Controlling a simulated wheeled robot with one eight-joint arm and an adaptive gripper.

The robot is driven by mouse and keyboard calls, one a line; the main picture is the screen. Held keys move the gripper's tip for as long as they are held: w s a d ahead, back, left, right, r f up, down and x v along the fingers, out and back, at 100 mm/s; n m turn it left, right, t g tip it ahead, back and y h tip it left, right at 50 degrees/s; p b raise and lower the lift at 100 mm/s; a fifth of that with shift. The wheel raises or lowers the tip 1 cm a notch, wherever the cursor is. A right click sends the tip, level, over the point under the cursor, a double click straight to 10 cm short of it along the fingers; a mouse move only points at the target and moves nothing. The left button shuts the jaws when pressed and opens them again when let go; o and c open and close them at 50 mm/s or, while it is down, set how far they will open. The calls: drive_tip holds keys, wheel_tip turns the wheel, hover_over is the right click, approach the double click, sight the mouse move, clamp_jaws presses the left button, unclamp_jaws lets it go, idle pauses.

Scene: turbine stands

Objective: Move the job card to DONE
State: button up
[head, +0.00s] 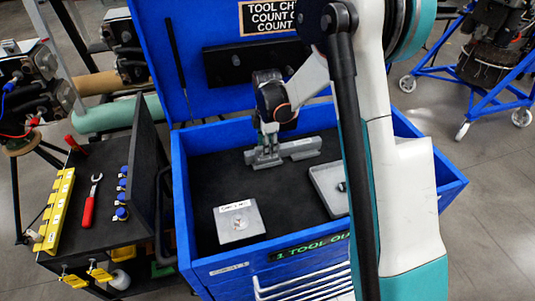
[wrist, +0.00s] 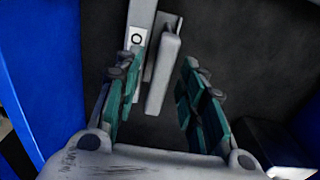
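I cannot make out a job card or a DONE marking for certain. In the head view my gripper (head: 267,150) points down into the blue tool cart's dark top, at a grey metal fixture (head: 300,149). In the wrist view my gripper (wrist: 160,103) is open, its green-padded fingers wide apart. The fixture's long grey bar (wrist: 137,38) with a white ring-marked label, and a lighter grey block (wrist: 163,72) beside it, show around the left finger and in the gap. Nothing is clasped. Whether a finger touches the bar is unclear.
A grey square plate with a small label (head: 240,222) lies at the cart's front left. A grey tray (head: 325,185) is partly hidden by my arm. The blue cart's rim (head: 181,190) and raised lid (head: 158,50) bound the space. A side shelf holds a red-handled wrench (head: 88,208).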

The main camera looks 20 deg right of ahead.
clamp_jaws()
drive_tip(key=shift+r+p, duration=0.3)
drive_tip(key=shift+r, duration=0.35)
idle(0.4)
drive_tip(key=shift+r+p, duration=0.4)
drive_tip(key=shift+r, duration=0.45)
